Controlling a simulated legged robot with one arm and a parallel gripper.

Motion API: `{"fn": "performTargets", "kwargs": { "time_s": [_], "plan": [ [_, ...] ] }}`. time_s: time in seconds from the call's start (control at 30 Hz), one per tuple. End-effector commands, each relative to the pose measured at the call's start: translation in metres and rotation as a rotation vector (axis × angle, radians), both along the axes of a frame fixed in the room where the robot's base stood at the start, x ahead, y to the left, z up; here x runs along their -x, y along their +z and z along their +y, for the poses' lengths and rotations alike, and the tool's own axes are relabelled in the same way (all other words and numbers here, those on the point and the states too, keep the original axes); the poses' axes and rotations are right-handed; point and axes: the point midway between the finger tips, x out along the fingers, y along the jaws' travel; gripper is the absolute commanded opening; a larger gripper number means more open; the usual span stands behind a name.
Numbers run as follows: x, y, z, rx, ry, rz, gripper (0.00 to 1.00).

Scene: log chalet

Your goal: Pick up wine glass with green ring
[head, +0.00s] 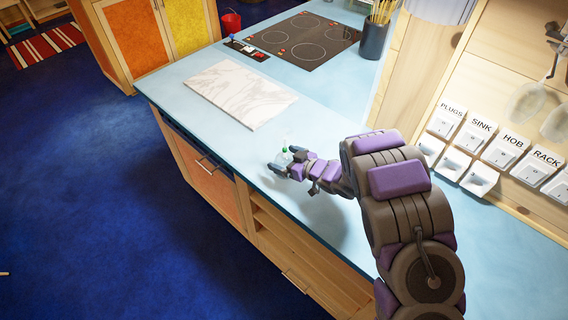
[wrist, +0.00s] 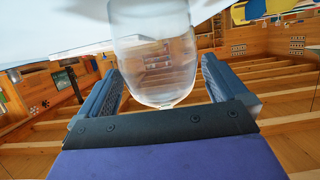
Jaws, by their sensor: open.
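The wine glass (head: 284,150) is small and clear in the head view, with a touch of green on it, at my gripper's tip over the light blue counter. My gripper (head: 284,163) is low near the counter's front edge. In the wrist view the clear bowl of the glass (wrist: 155,60) lies between the two dark, spread fingers of my gripper (wrist: 161,66). A gap shows on each side of the bowl. The ring does not show in the wrist view, and the stem and foot are mostly hidden.
A white marble board (head: 240,94) lies on the light blue counter (head: 180,75) behind the glass. A black hob (head: 305,40) and a dark utensil pot (head: 374,38) are farther back. Labelled white switches (head: 481,144) line the wooden wall at right.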

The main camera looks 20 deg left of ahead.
Motion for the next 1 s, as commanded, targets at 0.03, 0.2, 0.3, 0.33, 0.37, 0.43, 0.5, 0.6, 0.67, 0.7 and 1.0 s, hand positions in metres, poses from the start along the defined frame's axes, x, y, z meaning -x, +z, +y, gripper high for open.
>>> {"fn": "performTargets", "kwargs": {
  "time_s": [0.03,0.2,0.3,0.33,0.37,0.43,0.5,0.6,0.67,0.7,1.0],
  "plan": [
    [-0.0004,-0.0004,0.0015,0.000,0.000,0.000,1.00],
    [-0.0002,-0.0002,0.0024,0.001,0.000,0.000,0.98],
    [-0.0003,-0.0003,0.0026,0.001,0.000,0.000,0.89],
    [-0.0003,-0.0003,0.0026,0.002,0.001,-0.001,0.86],
    [-0.0003,-0.0003,0.0026,0.002,0.001,-0.001,0.83],
    [-0.0002,-0.0003,0.0024,0.002,0.001,-0.001,0.76],
    [-0.0003,-0.0002,0.0022,0.001,0.001,-0.002,0.69],
    [-0.0003,-0.0001,0.0019,0.001,0.001,-0.002,0.60],
    [-0.0003,0.0002,0.0018,0.001,0.001,-0.002,0.59],
    [-0.0003,0.0002,0.0018,0.001,0.001,-0.002,0.59],
    [-0.0006,0.0080,0.0016,0.001,0.001,-0.004,0.59]
  ]
}}
